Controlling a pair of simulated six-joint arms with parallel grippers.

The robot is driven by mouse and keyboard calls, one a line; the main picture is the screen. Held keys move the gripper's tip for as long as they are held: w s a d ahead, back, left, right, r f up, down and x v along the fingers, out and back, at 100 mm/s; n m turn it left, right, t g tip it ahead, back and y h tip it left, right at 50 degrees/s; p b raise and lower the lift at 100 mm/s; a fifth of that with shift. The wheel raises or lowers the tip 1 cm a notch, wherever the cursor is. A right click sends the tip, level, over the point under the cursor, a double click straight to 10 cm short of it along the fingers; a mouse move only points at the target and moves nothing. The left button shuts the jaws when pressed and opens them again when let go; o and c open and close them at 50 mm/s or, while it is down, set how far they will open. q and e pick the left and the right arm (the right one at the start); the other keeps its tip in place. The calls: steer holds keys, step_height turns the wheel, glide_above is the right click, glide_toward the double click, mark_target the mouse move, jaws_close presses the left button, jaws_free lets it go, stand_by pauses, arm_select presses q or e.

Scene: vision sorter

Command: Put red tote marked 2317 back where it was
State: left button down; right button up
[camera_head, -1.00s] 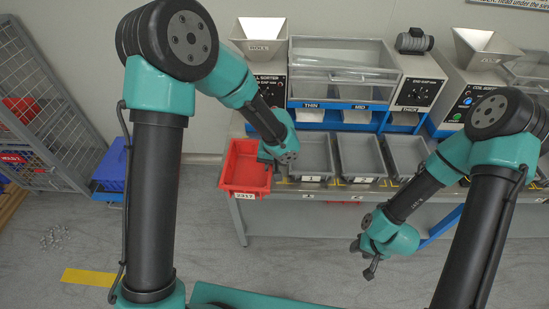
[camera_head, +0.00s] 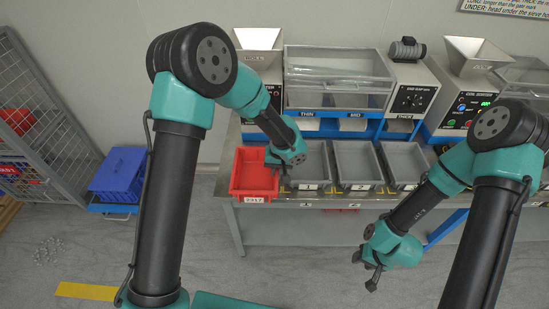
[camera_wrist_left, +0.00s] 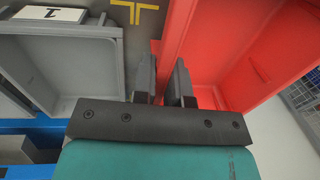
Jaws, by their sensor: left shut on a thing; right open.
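The red tote (camera_head: 254,176) marked 2317 is at the left end of the bench, upright, and looks empty. My left gripper (camera_head: 277,168) is at its right wall, next to the grey bin marked 1. In the left wrist view, my left gripper (camera_wrist_left: 165,85) has its two fingers either side of the wall of the red tote (camera_wrist_left: 215,50), shut on it. Whether the tote's base touches the bench is hidden. My right gripper (camera_head: 369,268) is open and empty in front of the bench, low at the right.
Grey bins (camera_head: 357,165) stand in a row right of the tote; the bin marked 1 (camera_wrist_left: 60,60) is close beside my left gripper. The sorter machine (camera_head: 337,80) stands behind. A blue crate (camera_head: 119,174) is at the left, and a wire cage (camera_head: 45,125) beyond it.

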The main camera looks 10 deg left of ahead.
arm_select(q)
steer(key=w, duration=0.3)
steer(key=w+a, duration=0.1)
steer(key=w, duration=0.2)
steer(key=w+f, duration=0.1)
steer(key=w, duration=0.2)
steer(key=shift+w+a, duration=0.15)
steer(key=shift+a, duration=0.2)
steer(key=shift+w, duration=0.1)
steer(key=shift+w+a, duration=0.1)
steer(key=shift+w, duration=0.2)
steer(key=shift+f, duration=1.7)
steer(key=shift+s+f, duration=0.1)
steer(key=shift+f, duration=0.05)
steer(key=c, duration=1.1)
jaws_free()
steer(key=shift+c, duration=0.2)
step_height(320, 180, up, 12)
steer(key=d, duration=0.1)
steer(key=shift+d, duration=0.25)
